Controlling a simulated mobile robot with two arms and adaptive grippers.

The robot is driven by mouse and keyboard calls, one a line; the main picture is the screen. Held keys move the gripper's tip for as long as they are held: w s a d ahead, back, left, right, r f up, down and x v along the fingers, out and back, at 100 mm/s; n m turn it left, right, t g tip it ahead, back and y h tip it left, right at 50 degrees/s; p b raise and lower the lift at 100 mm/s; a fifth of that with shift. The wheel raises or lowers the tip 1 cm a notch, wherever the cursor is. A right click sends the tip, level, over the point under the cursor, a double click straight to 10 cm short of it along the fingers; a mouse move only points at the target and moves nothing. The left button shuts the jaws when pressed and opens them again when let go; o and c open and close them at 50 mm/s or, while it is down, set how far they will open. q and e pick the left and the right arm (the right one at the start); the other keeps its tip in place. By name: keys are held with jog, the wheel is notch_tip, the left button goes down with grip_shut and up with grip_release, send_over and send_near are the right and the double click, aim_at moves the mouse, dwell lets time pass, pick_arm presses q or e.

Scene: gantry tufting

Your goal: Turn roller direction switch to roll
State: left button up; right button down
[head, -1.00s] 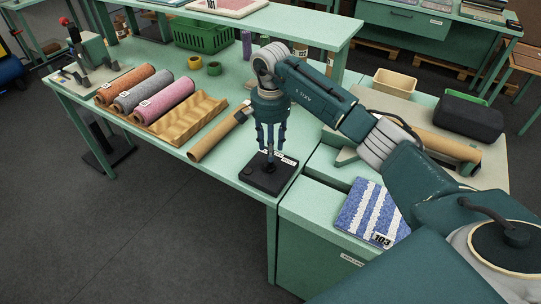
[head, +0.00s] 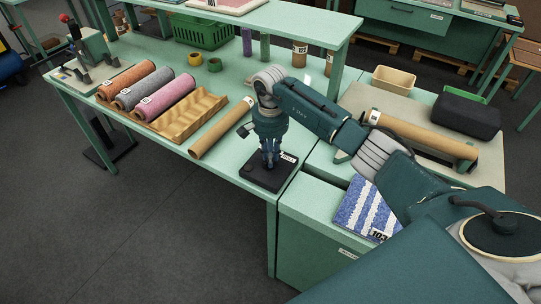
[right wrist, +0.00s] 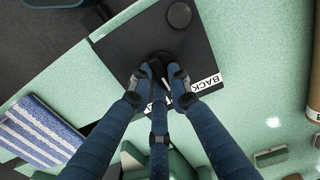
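The roller direction switch is a flat black box (head: 262,178) near the front corner of the green table. In the right wrist view the box (right wrist: 130,50) has a round black part (right wrist: 180,14) at its far side and a white label reading BACK (right wrist: 205,85). Another label is mostly hidden by the fingers. My right gripper (head: 270,163) points down over the box. In the right wrist view its blue fingers (right wrist: 160,72) are drawn together around the small dark switch lever (right wrist: 163,57), which they largely cover. My left gripper is not in view.
A cardboard tube (head: 220,128) lies left of my right gripper. A wavy tan tray (head: 190,115) and several yarn rolls are farther left. A blue-and-white striped sample (head: 366,212) lies on the cabinet to the right. A longer tube (head: 425,135) lies behind my forearm.

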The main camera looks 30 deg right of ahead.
jog(key=shift+f+m+b, duration=0.15)
jog(key=shift+m+b, duration=0.45)
jog(key=shift+b, duration=0.3)
jog(key=shift+m+b, duration=0.6)
jog(key=shift+m, duration=0.1)
jog(key=m+b, duration=0.1)
jog(key=m, duration=0.2)
jog(key=shift+s+b, duration=0.15)
jog(key=shift+b, duration=0.2)
jog(key=shift+a+m+b, duration=0.15)
jog(key=shift+m+b, duration=0.45)
jog(key=shift+m, duration=1)
jog(key=shift+r, duration=0.2)
jog(key=c, duration=1.6)
grip_release()
jog(key=shift+c, duration=0.2)
